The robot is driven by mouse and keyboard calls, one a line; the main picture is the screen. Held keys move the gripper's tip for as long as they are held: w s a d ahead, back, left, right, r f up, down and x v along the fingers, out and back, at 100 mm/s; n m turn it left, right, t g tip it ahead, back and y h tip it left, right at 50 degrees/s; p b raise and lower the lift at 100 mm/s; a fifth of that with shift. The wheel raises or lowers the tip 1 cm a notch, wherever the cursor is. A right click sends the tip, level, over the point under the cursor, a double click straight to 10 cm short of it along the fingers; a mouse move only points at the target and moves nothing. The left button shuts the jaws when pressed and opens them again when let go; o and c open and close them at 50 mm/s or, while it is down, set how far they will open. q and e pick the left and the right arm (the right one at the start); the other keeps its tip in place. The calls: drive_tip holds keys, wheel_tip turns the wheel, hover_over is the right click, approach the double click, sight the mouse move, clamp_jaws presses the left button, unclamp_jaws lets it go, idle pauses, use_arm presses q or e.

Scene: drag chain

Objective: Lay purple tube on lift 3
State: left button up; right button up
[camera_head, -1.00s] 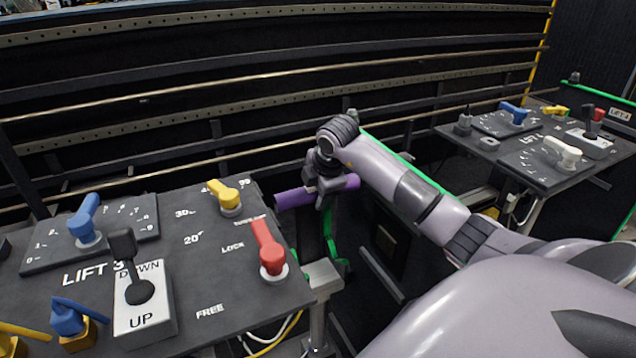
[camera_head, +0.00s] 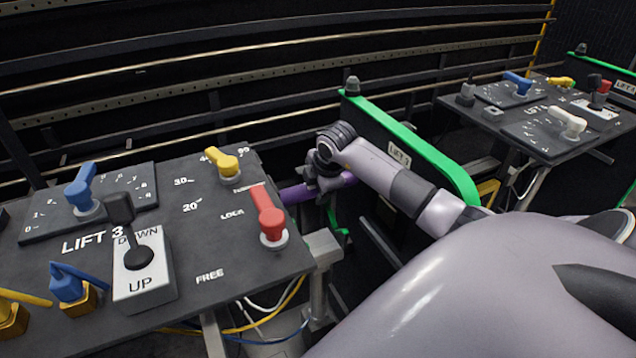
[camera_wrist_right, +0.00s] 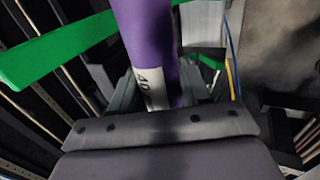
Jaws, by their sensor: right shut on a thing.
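My right gripper (camera_head: 325,182) is shut on the purple tube (camera_head: 296,194), just beyond the right edge of the lift 3 console. The tube lies roughly level, sticking out on both sides of the gripper. In the right wrist view the purple tube (camera_wrist_right: 146,30) runs away from the gripper (camera_wrist_right: 150,100), with a white label reading 40 near the jaws. Lift 3 shows a green-edged dark side panel (camera_head: 372,125) with a lift sign, behind my right arm. The tube is near the panel; whether they touch cannot be told. My left gripper is not in view.
The lift 3 console (camera_head: 215,285) carries a red lever (camera_head: 268,215), yellow lever (camera_head: 222,160), blue knob (camera_head: 84,190) and black up/down stick (camera_head: 130,235). Another console (camera_head: 545,135) stands at the right. Rails run along the back. Cables (camera_head: 265,320) hang below the console.

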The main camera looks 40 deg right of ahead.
drive_tip(key=shift+f+b, duration=4)
drive_tip(key=shift+f, duration=1.25)
drive_tip(key=shift+f+b, duration=0.55)
drive_tip(key=shift+f, duration=0.1)
drive_tip(key=shift+f+b, duration=0.75)
drive_tip(key=shift+f, duration=0.35)
drive_tip(key=o, duration=1.2)
drive_tip(key=shift+o, duration=0.2)
drive_tip(key=shift+r, duration=0.1)
drive_tip(key=shift+r, duration=0.1)
